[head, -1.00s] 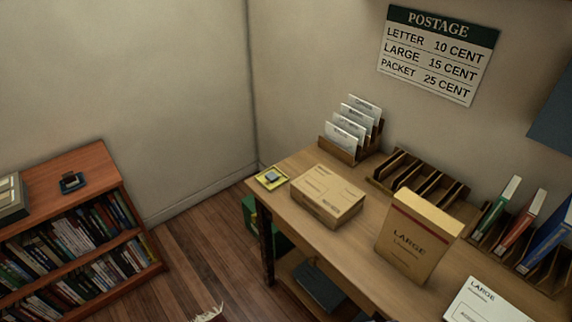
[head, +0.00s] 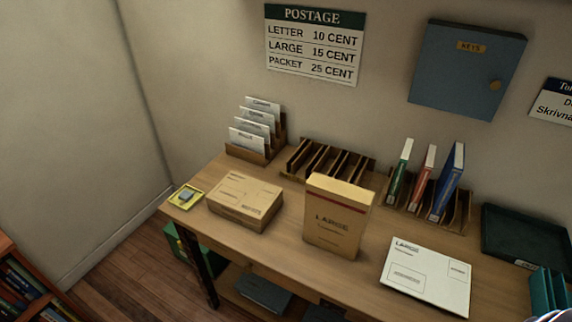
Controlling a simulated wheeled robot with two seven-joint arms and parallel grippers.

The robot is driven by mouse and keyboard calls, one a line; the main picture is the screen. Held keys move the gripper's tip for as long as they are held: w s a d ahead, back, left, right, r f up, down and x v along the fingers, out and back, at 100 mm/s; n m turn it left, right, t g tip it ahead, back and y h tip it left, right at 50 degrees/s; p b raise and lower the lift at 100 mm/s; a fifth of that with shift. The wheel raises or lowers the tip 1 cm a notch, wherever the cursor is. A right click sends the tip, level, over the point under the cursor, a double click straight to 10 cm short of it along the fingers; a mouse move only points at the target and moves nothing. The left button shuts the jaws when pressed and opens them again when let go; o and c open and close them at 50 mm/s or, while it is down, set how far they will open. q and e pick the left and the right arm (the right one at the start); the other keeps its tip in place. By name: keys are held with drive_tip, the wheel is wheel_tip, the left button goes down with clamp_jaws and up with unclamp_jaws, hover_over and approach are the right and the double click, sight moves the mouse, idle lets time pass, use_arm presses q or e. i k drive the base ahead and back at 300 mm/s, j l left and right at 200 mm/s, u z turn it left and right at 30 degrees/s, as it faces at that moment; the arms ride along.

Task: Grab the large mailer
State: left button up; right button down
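A tan box-like mailer (head: 337,218) marked LARGE stands upright at the middle of the wooden desk, with a red line across its front. A flat white envelope (head: 426,275), also marked LARGE, lies on the desktop to its right, nearer the front edge. Neither is touched by a gripper. I see no gripper clearly in the head view; a small pale shape at the bottom right corner is too cut off to identify.
On the desk (head: 289,243) are a cardboard parcel (head: 246,201), a yellow pad (head: 186,197), a letter rack (head: 256,130), an empty slotted rack (head: 328,160), binders (head: 449,182), a dark green tray (head: 526,240) and a teal holder (head: 549,290). A bookshelf (head: 25,290) stands at lower left.

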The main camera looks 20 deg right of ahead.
sight(338, 230)
drive_tip(key=i+j+z, duration=0.2)
drive_tip(key=z, duration=0.15)
drive_tip(key=i+j+z, duration=0.15)
drive_tip(key=z, duration=0.25)
drive_tip(key=i+j+z, duration=0.1)
drive_tip(key=j+z, duration=0.25)
